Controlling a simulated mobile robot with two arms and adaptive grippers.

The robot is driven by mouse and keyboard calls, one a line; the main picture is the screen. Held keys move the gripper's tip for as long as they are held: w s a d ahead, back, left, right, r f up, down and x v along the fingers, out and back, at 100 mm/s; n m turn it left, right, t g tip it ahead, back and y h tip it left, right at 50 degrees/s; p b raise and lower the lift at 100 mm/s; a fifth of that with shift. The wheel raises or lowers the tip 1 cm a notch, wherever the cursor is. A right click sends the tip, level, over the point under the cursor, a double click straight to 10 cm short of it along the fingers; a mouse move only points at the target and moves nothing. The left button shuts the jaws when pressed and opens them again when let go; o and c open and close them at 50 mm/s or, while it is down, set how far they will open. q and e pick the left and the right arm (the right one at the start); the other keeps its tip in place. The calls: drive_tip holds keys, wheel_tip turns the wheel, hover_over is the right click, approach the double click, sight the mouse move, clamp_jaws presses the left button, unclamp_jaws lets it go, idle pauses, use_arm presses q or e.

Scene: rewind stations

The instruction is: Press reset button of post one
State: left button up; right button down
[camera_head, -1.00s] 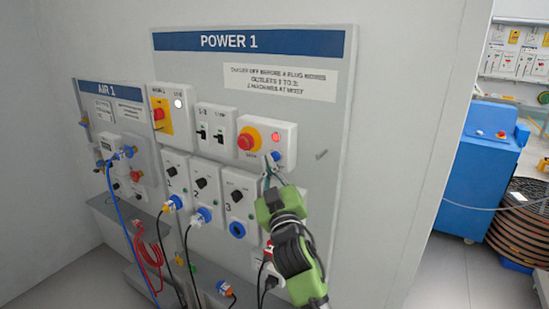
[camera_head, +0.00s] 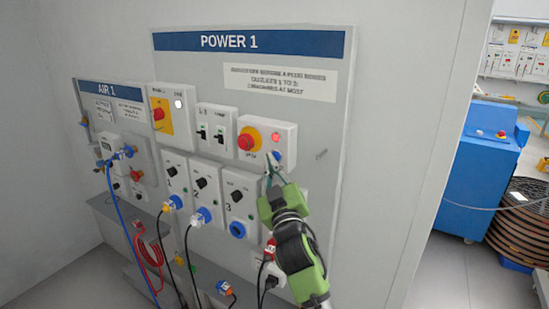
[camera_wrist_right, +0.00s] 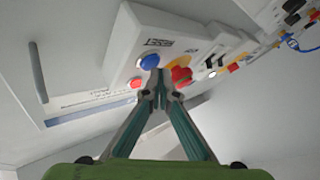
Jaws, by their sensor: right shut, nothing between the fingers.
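The POWER 1 panel (camera_head: 330,60) stands on the wall ahead. At its upper right is a white box (camera_head: 288,135) with a red emergency stop on yellow (camera_head: 246,141), a lit red lamp (camera_head: 276,139) and a blue button (camera_head: 276,156) below the lamp. In the right wrist view the blue button (camera_wrist_right: 149,62) shows just beyond my fingertips. My right gripper (camera_head: 269,168) is shut and empty, its tips at or very near the blue button; I cannot tell whether they touch. It also shows in the right wrist view (camera_wrist_right: 158,80). My left gripper is not in view.
Outlets with black knobs sit below the box; two hold plugs, and the third blue socket (camera_head: 237,229) is empty. The AIR 1 panel (camera_head: 130,100) with a blue hose is at left. A blue cabinet (camera_head: 485,170) stands far right.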

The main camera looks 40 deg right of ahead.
drive_tip(key=shift+w+d, duration=0.15)
drive_tip(key=shift+d, duration=0.25)
idle(0.3)
drive_tip(key=shift+a, duration=0.1)
drive_tip(key=shift+s+a, duration=0.3)
drive_tip(key=shift+a, duration=0.35)
drive_tip(key=a, duration=0.1)
drive_tip(key=s+a, duration=0.1)
drive_tip(key=a, duration=0.1)
drive_tip(key=s+a, duration=0.1)
drive_tip(key=shift+a, duration=0.3)
idle(0.9)
